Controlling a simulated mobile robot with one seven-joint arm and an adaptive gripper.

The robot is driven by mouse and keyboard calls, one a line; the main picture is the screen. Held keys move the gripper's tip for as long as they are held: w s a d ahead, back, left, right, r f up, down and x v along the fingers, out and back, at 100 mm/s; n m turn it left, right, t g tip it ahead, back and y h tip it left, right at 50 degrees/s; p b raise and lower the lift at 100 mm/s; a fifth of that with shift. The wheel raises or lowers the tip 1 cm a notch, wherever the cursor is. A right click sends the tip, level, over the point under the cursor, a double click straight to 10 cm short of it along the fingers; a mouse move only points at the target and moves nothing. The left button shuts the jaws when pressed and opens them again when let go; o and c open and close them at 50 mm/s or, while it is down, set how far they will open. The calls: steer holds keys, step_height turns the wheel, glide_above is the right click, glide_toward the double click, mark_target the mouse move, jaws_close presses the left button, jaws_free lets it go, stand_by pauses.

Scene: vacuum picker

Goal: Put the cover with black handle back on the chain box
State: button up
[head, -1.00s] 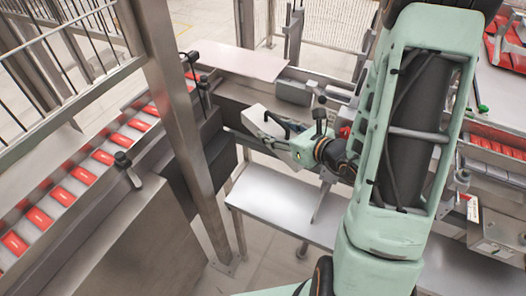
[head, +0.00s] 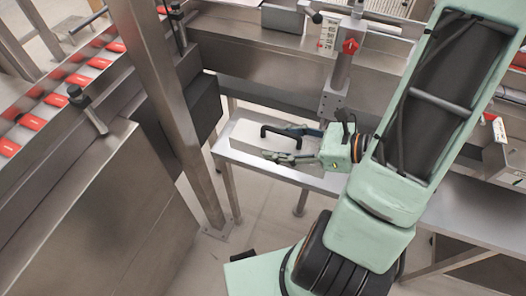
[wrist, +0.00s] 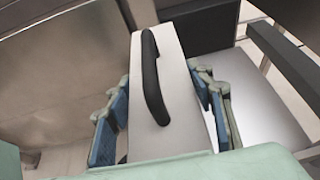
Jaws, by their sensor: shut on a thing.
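The cover (wrist: 183,110) is a pale, long box-like piece with a black bar handle (wrist: 152,82) on top. My gripper (wrist: 160,78) is shut on it, with one blue-padded finger on each long side and the handle between them. In the head view, the cover (head: 247,136) and its black handle (head: 266,131) are in front of my gripper (head: 281,145), over the metal table. I cannot tell whether the cover touches the table. I cannot say for certain which part is the chain box.
A metal side table (head: 312,180) is below my gripper. A steel post (head: 165,110) stands to the left, beside a conveyor with red packs (head: 65,91).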

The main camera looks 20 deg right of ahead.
steer(key=shift+s+f+b, duration=0.3)
steer(key=shift+f+b, duration=0.15)
steer(key=w+f+b, duration=0.1)
steer(key=w+b, duration=0.1)
steer(key=b, duration=0.2)
steer(key=shift+f, duration=0.1)
steer(key=w+f+b, duration=0.1)
steer(key=w+f, duration=0.1)
steer(key=w, duration=0.1)
steer(key=w+f+b, duration=0.1)
steer(key=w+f, duration=0.2)
steer(key=w, duration=0.1)
steer(key=w+f, duration=0.2)
steer(key=w, duration=0.2)
steer(key=shift+a+f+b, duration=0.15)
steer(key=shift+f+b, duration=0.15)
steer(key=shift+b, duration=0.1)
steer(key=shift+w+f, duration=0.25)
steer(key=shift+w+f+b, duration=0.15)
steer(key=shift+f+b, duration=0.35)
steer(key=shift+f, duration=1.15)
